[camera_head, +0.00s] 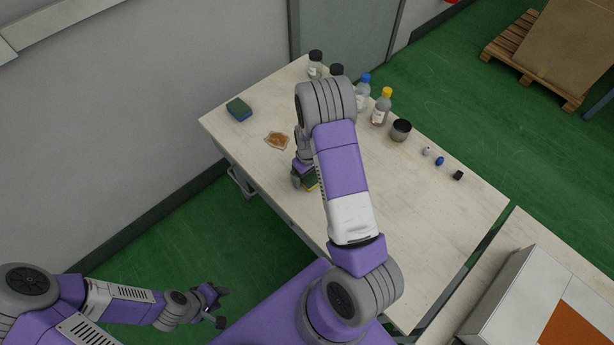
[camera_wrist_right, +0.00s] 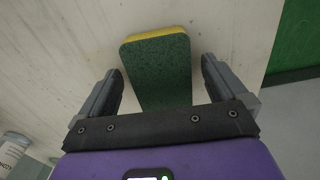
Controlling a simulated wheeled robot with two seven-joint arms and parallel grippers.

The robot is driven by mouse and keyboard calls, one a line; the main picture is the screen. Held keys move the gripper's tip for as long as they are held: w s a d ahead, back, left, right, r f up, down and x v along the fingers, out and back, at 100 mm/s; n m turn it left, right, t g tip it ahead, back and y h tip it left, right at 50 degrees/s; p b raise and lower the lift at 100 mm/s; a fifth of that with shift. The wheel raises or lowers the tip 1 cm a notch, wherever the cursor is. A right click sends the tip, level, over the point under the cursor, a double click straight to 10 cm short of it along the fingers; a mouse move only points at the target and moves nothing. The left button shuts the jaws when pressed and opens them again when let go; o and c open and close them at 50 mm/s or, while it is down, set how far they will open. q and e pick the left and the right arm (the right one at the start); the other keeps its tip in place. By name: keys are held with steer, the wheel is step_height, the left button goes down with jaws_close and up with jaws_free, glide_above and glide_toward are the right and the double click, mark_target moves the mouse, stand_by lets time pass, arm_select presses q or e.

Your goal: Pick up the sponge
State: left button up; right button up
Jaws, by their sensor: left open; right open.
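A green and yellow sponge (camera_wrist_right: 160,70) lies on the table between the two fingers of my right gripper (camera_wrist_right: 161,78) in the right wrist view. Gaps show on both sides of it, and the gripper is open. In the head view a small yellow-green part of this sponge (camera_head: 311,183) shows beside my right gripper (camera_head: 301,170); the arm hides the rest. A second sponge (camera_head: 239,109), dark green with a blue side, lies near the table's far left corner. My left gripper (camera_head: 216,306) is open and empty, low at the left, away from the table.
A brown stain or flat patch (camera_head: 277,140) lies on the table (camera_head: 430,215). Bottles (camera_head: 380,108), a dark cup (camera_head: 401,130) and small caps (camera_head: 440,161) line the back edge. A box (camera_head: 530,305) stands at the lower right. The table's near edge is close to the right gripper.

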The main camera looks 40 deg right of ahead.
steer(key=c, duration=1.1)
steer(key=shift+r, duration=0.1)
step_height(320, 180, up, 10)
steer(key=p, duration=0.1)
steer(key=shift+p, duration=0.3)
